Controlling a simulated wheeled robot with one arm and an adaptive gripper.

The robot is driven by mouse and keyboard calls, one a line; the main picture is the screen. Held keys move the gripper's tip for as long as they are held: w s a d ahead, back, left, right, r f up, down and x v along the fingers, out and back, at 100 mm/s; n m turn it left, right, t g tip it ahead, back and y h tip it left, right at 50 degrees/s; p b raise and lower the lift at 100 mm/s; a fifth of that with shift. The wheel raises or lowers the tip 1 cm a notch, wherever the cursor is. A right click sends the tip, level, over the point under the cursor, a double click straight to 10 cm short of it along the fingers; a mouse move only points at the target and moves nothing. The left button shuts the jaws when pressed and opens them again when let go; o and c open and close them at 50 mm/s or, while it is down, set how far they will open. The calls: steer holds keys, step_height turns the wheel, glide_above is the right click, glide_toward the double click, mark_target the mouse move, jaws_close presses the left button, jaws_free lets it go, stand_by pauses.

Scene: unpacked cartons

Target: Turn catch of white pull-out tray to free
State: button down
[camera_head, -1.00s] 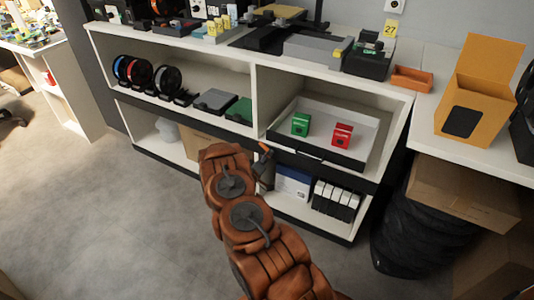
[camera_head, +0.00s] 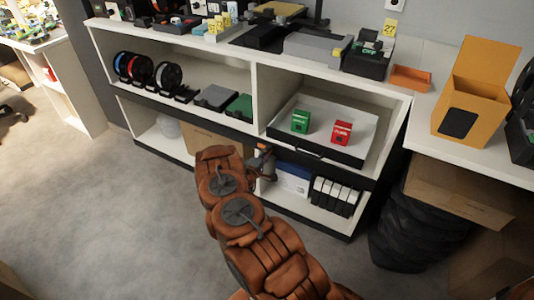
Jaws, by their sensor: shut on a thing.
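The white pull-out tray (camera_head: 324,112) sits in the right upper bay of the white shelf unit, with a dark front edge. A green box (camera_head: 300,121) and a red box (camera_head: 341,132) stand in it. My gripper (camera_head: 262,160) is at the front left corner of the tray, beside the shelf's dark edge strip. It is shut on the catch there. My own wrist and the fingers hide most of the catch, so its turned angle cannot be told.
Below the tray, a white-and-blue box (camera_head: 292,178) and several black-and-white boxes (camera_head: 333,195) stand on the lower shelf. Spools (camera_head: 134,67) and flat cases stand in the left bay. An open orange carton (camera_head: 476,95) is on the right counter. The floor at left is clear.

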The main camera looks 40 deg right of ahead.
steer(key=shift+s, duration=0.1)
stand_by(0.3)
steer(key=c, duration=0.9)
jaws_free()
steer(key=shift+a, duration=0.1)
steer(key=v, duration=1.2)
